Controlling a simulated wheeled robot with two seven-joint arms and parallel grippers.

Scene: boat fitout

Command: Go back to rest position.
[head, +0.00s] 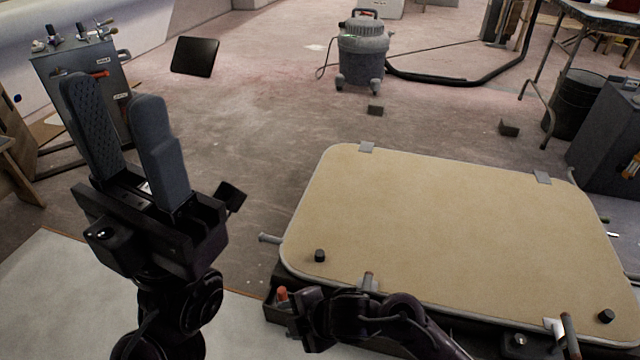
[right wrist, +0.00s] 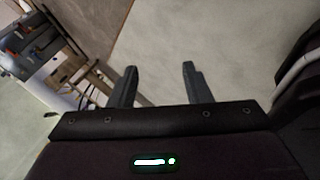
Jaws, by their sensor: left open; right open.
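My left gripper (head: 126,140) is raised at the left of the head view, its two fingers pointing up and apart with nothing between them. My right arm (head: 375,318) shows at the bottom of the head view, in front of the tan panel; its fingertips do not show there. In the right wrist view my right gripper (right wrist: 157,84) has two dark fingers spread apart, with only pale floor or surface behind them and nothing held.
A tan panel (head: 450,220) with a pale rim and clamps lies at centre right. A grey vacuum (head: 362,55) with a hose stands behind it. A grey cabinet (head: 62,72) is at far left, a dark bin (head: 572,105) at right. The floor (head: 255,130) between is mostly open.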

